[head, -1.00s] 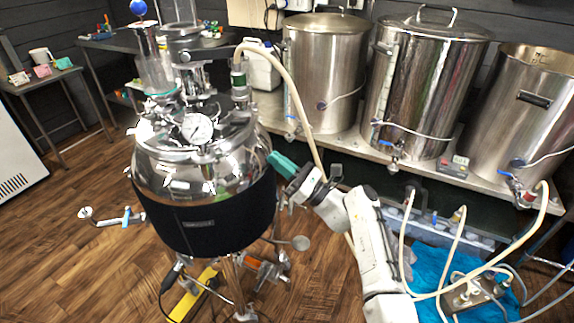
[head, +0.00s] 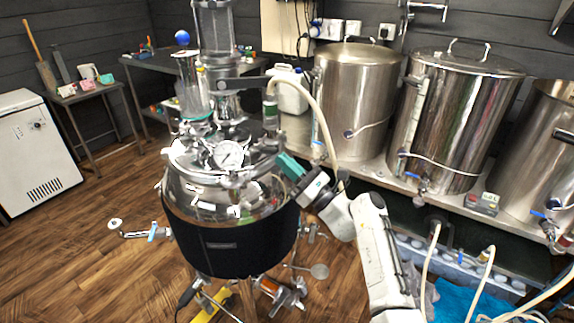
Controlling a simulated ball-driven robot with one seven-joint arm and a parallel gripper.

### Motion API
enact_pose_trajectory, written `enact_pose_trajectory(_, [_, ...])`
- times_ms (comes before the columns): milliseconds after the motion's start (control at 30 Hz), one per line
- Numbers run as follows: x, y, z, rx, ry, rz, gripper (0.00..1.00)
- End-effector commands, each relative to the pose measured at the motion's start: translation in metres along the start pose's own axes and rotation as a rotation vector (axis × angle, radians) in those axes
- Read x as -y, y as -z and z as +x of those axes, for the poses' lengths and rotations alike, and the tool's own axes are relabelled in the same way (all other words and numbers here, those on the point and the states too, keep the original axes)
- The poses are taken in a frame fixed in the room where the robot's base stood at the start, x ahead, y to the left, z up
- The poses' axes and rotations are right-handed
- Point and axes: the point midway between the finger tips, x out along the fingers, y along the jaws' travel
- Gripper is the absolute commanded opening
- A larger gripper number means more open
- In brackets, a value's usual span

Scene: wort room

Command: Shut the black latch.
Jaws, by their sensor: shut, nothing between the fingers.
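A steel kettle (head: 196,207) with a black jacket (head: 225,245) stands left of centre, with a domed lid, clamps round its rim and a dial gauge (head: 228,155). I cannot single out the black latch for certain among the small fittings on the lid; a dark lever-like bar (head: 240,84) sticks out above it, by the column. My gripper (head: 287,164) has teal fingers, shut with nothing between them. It is at the right side of the kettle's lid rim, overlapping it in the picture; I cannot tell whether it touches.
A pale hose (head: 322,115) arches down behind my gripper. Large steel pots (head: 357,95) stand on a bench at the right. A side table (head: 98,92) and a white cabinet (head: 35,150) stand at the left.

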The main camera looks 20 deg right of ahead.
Motion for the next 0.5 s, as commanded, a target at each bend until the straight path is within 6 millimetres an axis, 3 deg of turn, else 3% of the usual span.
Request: enact_pose_trajectory(500, [-0.0003, -0.0065, 0.0044, -0.055, 0.0, 0.001, 0.0])
